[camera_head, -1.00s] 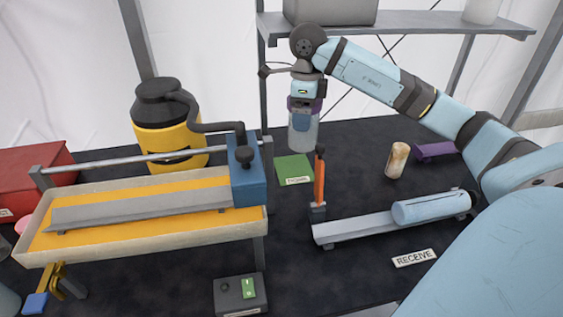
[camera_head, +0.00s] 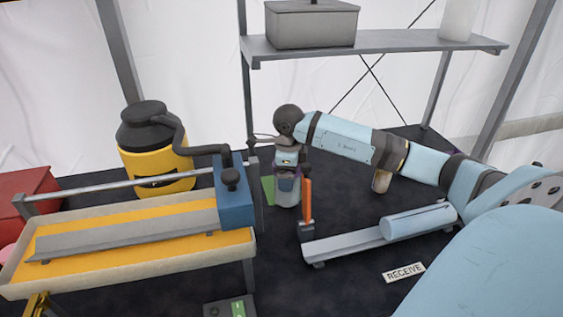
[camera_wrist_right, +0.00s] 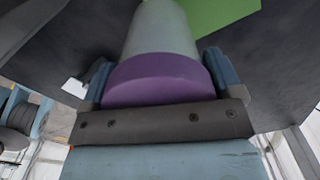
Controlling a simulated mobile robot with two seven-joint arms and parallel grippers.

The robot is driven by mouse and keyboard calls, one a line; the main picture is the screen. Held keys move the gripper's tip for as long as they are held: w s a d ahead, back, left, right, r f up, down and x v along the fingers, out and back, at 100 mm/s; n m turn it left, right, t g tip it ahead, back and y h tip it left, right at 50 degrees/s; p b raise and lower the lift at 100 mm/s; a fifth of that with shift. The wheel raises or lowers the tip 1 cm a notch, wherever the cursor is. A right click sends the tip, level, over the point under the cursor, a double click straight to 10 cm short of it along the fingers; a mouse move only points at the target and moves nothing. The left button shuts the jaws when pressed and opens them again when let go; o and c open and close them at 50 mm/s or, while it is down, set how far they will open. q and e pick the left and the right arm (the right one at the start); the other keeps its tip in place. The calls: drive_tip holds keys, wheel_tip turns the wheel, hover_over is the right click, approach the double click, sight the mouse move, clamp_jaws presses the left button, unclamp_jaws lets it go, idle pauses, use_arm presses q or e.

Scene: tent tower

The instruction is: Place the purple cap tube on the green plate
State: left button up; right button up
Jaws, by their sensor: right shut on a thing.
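The purple cap tube (camera_head: 287,198) is in my right gripper (camera_head: 287,178), upright, with its pale body pointing down. In the right wrist view the tube's purple cap (camera_wrist_right: 158,80) sits between the two blue fingers of the right gripper (camera_wrist_right: 160,76), which are shut on it. The green plate (camera_head: 267,188) lies on the dark table, partly hidden behind the tube in the head view. The plate (camera_wrist_right: 222,12) also shows at the top of the right wrist view, beside the tube. I cannot tell whether the tube's bottom touches anything. My left gripper is not in view.
An orange upright (camera_head: 306,200) on a grey rail stands close right of the tube. A light blue cylinder (camera_head: 408,223) lies on that rail. The yellow tray stand with its blue block (camera_head: 233,203) is close left. A yellow canister (camera_head: 160,168) and shelf (camera_head: 390,45) stand behind.

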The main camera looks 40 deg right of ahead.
drive_tip(key=shift+w+d+f+p, duration=0.2)
drive_tip(key=shift+w+d, duration=0.35)
drive_tip(key=shift+w, duration=0.45)
drive_tip(key=shift+w+d+f+p, duration=0.1)
drive_tip(key=shift+w+d+f, duration=0.1)
drive_tip(key=shift+w+d, duration=0.55)
drive_tip(key=shift+w+d+f+p, duration=0.2)
drive_tip(key=shift+w+d, duration=0.15)
drive_tip(key=shift+w, duration=0.85)
drive_tip(key=shift+f, duration=0.1)
drive_tip(key=o, duration=0.5)
drive_tip(key=shift+f, duration=0.1)
drive_tip(key=shift+o, duration=1)
wheel_tip(320, 180, up, 8)
drive_tip(key=shift+b, duration=0.3)
drive_tip(key=shift+f, duration=0.1)
